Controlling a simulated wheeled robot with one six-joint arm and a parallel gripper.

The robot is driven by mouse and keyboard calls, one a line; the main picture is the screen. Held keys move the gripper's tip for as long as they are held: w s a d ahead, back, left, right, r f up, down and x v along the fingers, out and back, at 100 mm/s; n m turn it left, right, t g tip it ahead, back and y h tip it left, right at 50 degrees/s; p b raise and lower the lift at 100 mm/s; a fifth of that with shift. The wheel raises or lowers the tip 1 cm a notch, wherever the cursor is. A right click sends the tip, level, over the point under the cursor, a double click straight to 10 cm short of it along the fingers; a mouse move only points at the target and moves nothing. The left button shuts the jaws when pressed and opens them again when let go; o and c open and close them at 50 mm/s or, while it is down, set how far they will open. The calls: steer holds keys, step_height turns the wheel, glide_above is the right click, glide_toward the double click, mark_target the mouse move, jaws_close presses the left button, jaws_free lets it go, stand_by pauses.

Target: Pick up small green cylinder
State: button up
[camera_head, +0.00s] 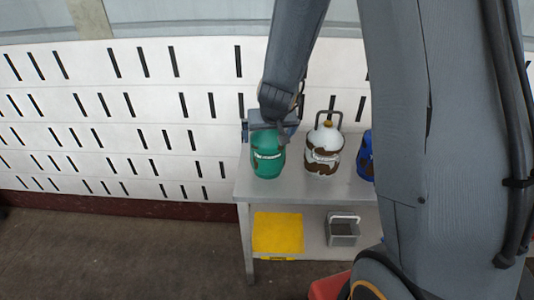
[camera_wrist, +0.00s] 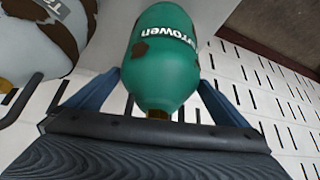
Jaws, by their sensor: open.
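The small green cylinder (camera_head: 267,155) stands upright at the left end of the grey table (camera_head: 300,187). In the wrist view the green cylinder (camera_wrist: 164,62) has white lettering and a brown patch, and its brassy neck points toward my gripper. My gripper (camera_wrist: 160,95) is open, with one blue finger on each side of the cylinder's neck end. Gaps show between the fingers and the cylinder. In the head view my gripper (camera_head: 270,125) is at the cylinder's top, and its fingers are mostly hidden there.
A white and brown rusty cylinder (camera_head: 322,152) with a handle frame stands close on the right. A blue cylinder (camera_head: 365,158) is partly hidden behind my arm. The lower shelf holds a yellow item (camera_head: 278,232) and a grey container (camera_head: 342,232). A white slotted wall (camera_head: 120,130) stands behind.

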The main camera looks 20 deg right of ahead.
steer(key=shift+w+f, duration=0.35)
steer(key=shift+f, duration=0.2)
steer(key=c, duration=1.6)
steer(key=shift+w+r, duration=0.1)
steer(key=shift+r, duration=0.05)
steer(key=shift+c, duration=1.1)
steer(key=shift+r, duration=0.1)
